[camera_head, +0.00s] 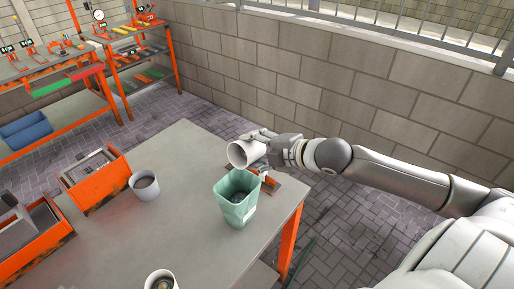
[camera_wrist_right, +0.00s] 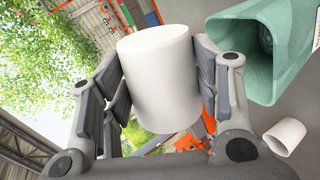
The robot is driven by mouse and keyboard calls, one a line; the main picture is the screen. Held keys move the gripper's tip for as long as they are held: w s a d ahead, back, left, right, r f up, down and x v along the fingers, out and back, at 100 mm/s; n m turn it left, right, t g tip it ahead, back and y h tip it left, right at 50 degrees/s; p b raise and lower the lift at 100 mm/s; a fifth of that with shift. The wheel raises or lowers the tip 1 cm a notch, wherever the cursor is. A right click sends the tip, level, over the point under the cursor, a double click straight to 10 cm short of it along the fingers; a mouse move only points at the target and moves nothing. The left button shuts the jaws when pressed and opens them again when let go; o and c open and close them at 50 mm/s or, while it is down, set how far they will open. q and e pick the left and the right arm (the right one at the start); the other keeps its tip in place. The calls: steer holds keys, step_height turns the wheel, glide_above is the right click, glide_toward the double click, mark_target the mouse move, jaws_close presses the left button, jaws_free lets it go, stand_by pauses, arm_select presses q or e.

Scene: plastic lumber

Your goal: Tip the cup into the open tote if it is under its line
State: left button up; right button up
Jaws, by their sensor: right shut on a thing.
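A white cup (camera_head: 238,155) is held in my right gripper (camera_head: 256,148), above the table and just behind the green tote. The cup is tipped well over on its side, its mouth facing left and toward the camera. In the right wrist view the pads of my right gripper (camera_wrist_right: 160,78) press on both sides of the white cup (camera_wrist_right: 162,95). The open green tote (camera_head: 237,203) stands on the table with something dark inside; it also shows in the wrist view (camera_wrist_right: 265,85). I cannot make out a line or contents in the held cup. My left gripper is not visible.
A cup with dark contents (camera_head: 146,190) stands left of the tote on the grey table (camera_head: 195,235). Another cup (camera_head: 150,284) is cut off at the bottom edge. Orange boxes (camera_head: 97,188) stand at the left. A block wall (camera_head: 300,75) rises behind.

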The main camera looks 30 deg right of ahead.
mark_target(250, 152)
steer(key=shift+a+r+n+h, duration=0.15)
steer(key=shift+a+n+h, duration=0.15)
steer(key=shift+n+h, duration=0.25)
steer(key=shift+s+a+r+n+t+h, duration=0.2)
steer(key=shift+a+r+n+t+h, duration=0.15)
steer(key=shift+a+n+h, duration=0.35)
steer(key=shift+s+a+r+n+t+h, duration=0.1)
steer(key=shift+a+r+n+t+h, duration=0.2)
steer(key=shift+n+h, duration=0.4)
steer(key=shift+n, duration=0.25)
steer(key=shift+f+y, duration=0.1)
steer(key=shift+y, duration=0.25)
